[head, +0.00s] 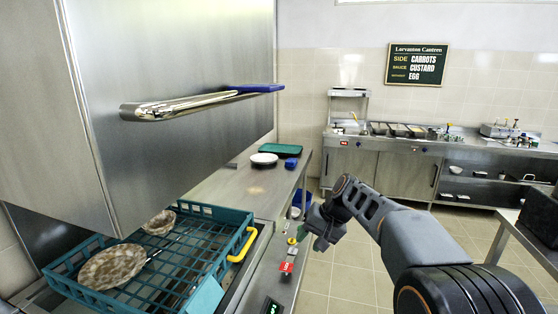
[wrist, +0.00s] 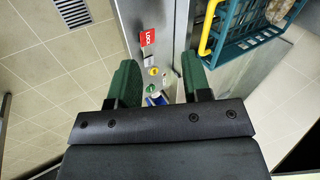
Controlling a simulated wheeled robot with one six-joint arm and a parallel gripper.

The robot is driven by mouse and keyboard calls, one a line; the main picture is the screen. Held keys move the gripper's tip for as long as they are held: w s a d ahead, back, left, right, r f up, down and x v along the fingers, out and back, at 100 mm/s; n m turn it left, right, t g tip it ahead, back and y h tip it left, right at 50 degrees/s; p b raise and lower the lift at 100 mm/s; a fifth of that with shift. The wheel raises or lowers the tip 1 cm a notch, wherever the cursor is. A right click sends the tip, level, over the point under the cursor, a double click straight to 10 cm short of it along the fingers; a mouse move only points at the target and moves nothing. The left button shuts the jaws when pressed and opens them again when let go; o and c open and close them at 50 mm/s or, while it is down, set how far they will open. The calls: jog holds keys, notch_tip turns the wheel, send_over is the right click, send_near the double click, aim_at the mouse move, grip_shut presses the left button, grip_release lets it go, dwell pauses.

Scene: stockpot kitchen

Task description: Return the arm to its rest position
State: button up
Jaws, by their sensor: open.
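My gripper (head: 318,229) shows in the head view at the end of my bent arm, in front of the steel counter's front edge. In the wrist view its two green fingers (wrist: 158,85) are spread apart with nothing between them. The fingers point toward the counter's front panel, where a red label (wrist: 147,37) and small yellow and green knobs show. The gripper is apart from the teal rack (head: 195,262) with its yellow handle.
The teal rack holds a dirty plate (head: 112,265) and a bowl (head: 159,222). A steel hood with a long handle (head: 195,102) hangs above. A white plate (head: 264,159) and green tray (head: 281,149) lie farther back.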

jog(key=s+d+f+h, duration=0.1)
jog(key=s+d+h, duration=0.1)
jog(key=s, duration=0.5)
jog(key=s+d+f+n+t+h, duration=0.1)
jog(key=s+d+f+h, duration=0.1)
jog(key=s, duration=0.5)
jog(key=s+d+f+n+h+p, duration=0.1)
jog(key=s+d, duration=0.3)
jog(key=s, duration=0.4)
jog(key=shift+f+t+h, duration=0.4)
jog(key=shift+f, duration=0.3)
